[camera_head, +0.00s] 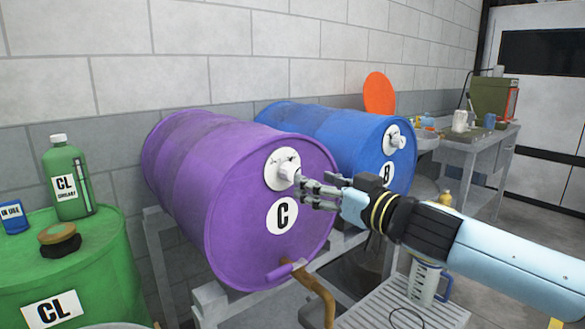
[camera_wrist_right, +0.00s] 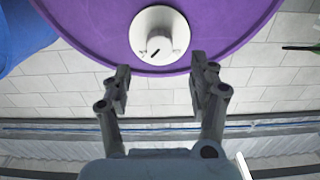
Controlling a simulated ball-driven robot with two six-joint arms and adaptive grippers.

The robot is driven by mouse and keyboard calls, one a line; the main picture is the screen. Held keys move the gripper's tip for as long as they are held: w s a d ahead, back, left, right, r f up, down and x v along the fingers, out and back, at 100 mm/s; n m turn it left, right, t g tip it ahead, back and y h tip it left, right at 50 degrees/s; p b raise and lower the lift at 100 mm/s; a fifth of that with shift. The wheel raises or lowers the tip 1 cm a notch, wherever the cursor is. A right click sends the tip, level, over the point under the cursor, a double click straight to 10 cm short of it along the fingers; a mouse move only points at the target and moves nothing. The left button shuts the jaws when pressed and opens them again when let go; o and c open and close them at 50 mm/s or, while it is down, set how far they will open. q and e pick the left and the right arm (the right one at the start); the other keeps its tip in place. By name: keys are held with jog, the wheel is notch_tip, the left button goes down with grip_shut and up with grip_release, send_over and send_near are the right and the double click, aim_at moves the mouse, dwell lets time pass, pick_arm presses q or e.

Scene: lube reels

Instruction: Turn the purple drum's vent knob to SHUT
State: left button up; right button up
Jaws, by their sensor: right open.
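The purple drum (camera_head: 225,195), labelled C, lies on its side on a grey rack. Its white vent knob (camera_head: 287,171) sits on a round white plate (camera_head: 273,180) on the drum's end. In the right wrist view the knob (camera_wrist_right: 159,42) shows a dark pointer mark slanting toward the lower left; its lettering is too small to read. My right gripper (camera_head: 302,189) is just in front of the knob at its lower right. In the wrist view its open, empty fingers (camera_wrist_right: 160,72) lie apart below the knob. My left gripper is not in view.
A blue drum (camera_head: 340,135) labelled B lies behind, to the right. A purple-handled tap (camera_head: 285,270) projects from the drum's lower edge. A clear jug (camera_head: 425,282) stands on the slatted tray (camera_head: 385,318) below. A green drum (camera_head: 100,265) holds a green bottle (camera_head: 68,185) at left.

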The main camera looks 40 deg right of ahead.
aim_at(289, 172)
jog(key=w+b, duration=0.1)
jog(key=w, duration=0.1)
jog(key=w+b, duration=0.1)
jog(key=w, duration=0.2)
jog(key=w+b, duration=0.1)
jog(key=w, duration=0.1)
jog(key=shift+w+a+f, duration=0.2)
jog(key=shift+a, duration=0.05)
jog(key=c, duration=1.1)
jog(key=shift+c, duration=0.2)
